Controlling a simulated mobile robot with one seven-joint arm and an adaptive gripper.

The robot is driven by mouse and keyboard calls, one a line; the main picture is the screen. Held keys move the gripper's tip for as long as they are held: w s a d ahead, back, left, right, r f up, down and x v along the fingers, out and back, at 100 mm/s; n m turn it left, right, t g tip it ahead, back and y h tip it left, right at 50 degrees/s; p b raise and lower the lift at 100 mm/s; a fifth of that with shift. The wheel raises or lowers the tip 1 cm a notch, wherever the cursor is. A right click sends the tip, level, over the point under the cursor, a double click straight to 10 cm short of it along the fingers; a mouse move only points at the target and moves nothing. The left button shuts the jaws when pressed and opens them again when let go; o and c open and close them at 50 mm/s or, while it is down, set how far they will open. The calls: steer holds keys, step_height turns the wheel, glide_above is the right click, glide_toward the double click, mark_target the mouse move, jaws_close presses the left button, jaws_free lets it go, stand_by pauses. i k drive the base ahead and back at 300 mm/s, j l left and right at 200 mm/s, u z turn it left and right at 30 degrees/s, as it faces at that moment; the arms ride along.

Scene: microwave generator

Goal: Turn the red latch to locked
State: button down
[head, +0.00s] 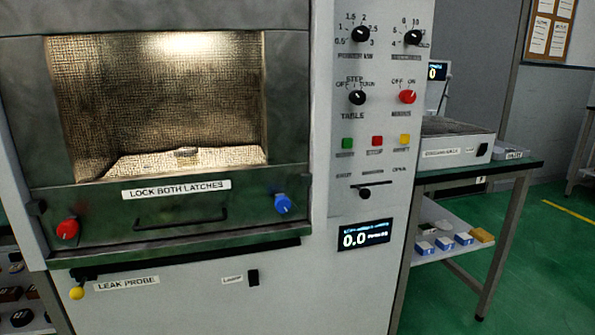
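The red latch (67,229) is a round red knob with a pale pointer mark, at the left end of the oven door's lower panel. A blue latch (283,204) sits at the right end of the same panel, also with a pale mark. A label reading "LOCK BOTH LATCHES" (176,189) is between and above them, over a dark door handle (181,220). The door looks closed, with a lit mesh window (165,95). Whether either latch is locked cannot be told. My gripper is not in view.
A control panel with black knobs (357,97), a red knob (407,97), coloured buttons and a display (363,235) is right of the door. A yellow-ended leak probe (77,293) is below the red latch. A bench (522,165) stands at right; green floor (540,270) is clear beyond it.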

mark_target(68, 232)
steer(key=u, duration=0.4)
steer(key=i+u, duration=0.15)
steer(key=u, duration=0.6)
steer(key=i, duration=0.05)
